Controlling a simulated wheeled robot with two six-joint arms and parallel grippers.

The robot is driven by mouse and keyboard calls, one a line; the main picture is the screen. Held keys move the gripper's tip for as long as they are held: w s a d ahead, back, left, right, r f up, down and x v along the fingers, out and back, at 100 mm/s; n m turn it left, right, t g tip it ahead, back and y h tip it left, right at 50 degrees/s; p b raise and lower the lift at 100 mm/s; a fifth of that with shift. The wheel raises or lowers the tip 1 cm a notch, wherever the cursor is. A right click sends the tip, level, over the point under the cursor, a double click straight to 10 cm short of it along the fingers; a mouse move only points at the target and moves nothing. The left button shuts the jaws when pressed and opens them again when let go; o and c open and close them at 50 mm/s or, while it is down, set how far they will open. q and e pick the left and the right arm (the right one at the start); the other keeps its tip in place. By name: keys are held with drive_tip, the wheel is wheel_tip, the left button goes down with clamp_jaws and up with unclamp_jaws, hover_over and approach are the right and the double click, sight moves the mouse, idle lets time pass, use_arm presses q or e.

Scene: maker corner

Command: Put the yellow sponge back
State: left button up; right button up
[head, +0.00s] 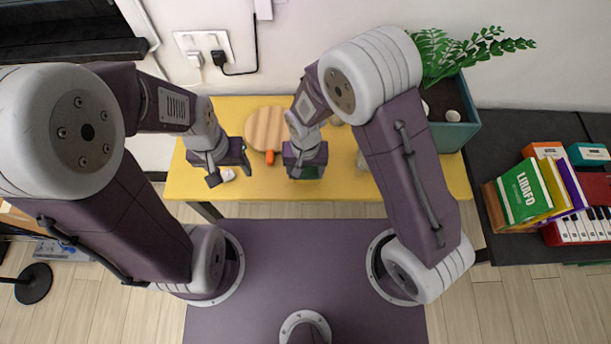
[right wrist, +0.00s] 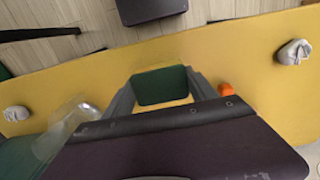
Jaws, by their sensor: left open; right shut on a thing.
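My right gripper (head: 305,173) is shut over the middle of the yellow table. In the right wrist view a block with a dark green face (right wrist: 162,86) sits between its fingers. I take it for the sponge with its green side showing; its yellow part cannot be told clearly from the table behind. In the head view the gripper mostly hides it. My left gripper (head: 230,175) is open over the table's left part, with a small whitish lump (head: 229,174) seen between its fingers.
The yellow table (head: 400,185) also holds a round wooden board (head: 266,124) and a small orange thing (head: 270,157). A clear object (right wrist: 75,118) shows in the right wrist view. A planter (head: 458,125) stands at the back right. Books (head: 524,190) are on a dark table at the right.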

sight(306, 178)
wheel_tip(306, 178, down, 3)
drive_tip(key=shift+s+d, duration=0.1)
drive_tip(key=shift+s, duration=0.05)
drive_tip(key=shift+f, duration=0.45)
drive_tip(key=shift+f, duration=0.15)
drive_tip(key=o, duration=1.3)
wheel_tip(306, 178, up, 12)
drive_tip(key=shift+r, duration=0.25)
